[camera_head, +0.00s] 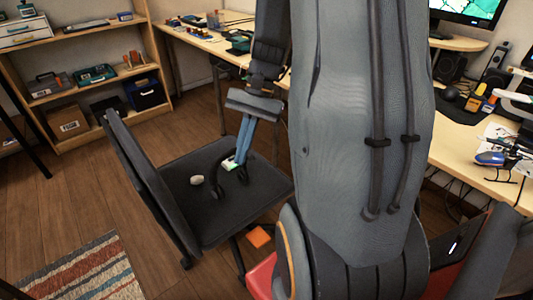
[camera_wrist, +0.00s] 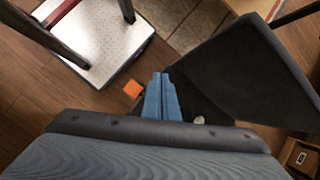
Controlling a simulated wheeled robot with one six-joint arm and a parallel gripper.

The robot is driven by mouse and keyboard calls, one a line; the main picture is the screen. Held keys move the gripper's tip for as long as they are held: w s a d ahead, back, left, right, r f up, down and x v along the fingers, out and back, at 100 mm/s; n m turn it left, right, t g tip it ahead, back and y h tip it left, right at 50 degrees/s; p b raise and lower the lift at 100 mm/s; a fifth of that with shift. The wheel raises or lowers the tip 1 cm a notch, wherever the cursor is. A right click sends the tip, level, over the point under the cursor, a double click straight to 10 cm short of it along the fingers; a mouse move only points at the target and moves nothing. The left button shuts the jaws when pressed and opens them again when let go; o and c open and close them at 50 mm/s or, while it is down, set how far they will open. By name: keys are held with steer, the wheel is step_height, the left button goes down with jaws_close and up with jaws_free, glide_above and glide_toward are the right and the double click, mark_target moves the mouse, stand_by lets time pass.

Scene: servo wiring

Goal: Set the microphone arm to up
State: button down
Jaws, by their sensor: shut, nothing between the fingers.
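A dark curved thing (camera_head: 216,186), which looks like a headset, lies on the black seat of an office chair (camera_head: 190,222). I cannot make out which part is its microphone arm or how that is set. My gripper (camera_head: 238,166) points down over the seat, its blue fingers together and empty, in front of part of the dark thing. I cannot tell whether they touch it. In the wrist view, my gripper (camera_wrist: 160,78) shows its fingers shut, with the chair (camera_wrist: 245,65) to the right. The headset is mostly hidden there.
The chair's backrest (camera_head: 145,185) rises at left. An orange block (camera_head: 259,236) is on the floor. Desks stand behind and right (camera_head: 480,175); a shelf (camera_head: 80,75) stands at back left.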

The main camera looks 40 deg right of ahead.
steer(key=d+f+m+t+y, duration=0.25)
steer(key=d+m, duration=0.25)
steer(key=d, duration=0.3)
steer(key=d+f+m+t+y, duration=0.1)
steer(key=d+f+m+t, duration=0.25)
steer(key=d, duration=0.45)
steer(key=d+f+m+t+y, duration=0.25)
steer(key=d+m, duration=0.25)
steer(key=d, duration=0.3)
steer(key=r+p+x, duration=0.1)
steer(key=x, duration=1.2)
steer(key=shift+w+h, duration=0.4)
steer(key=shift+w, duration=0.1)
steer(key=shift+a+f, duration=0.1)
steer(key=shift+a, duration=0.05)
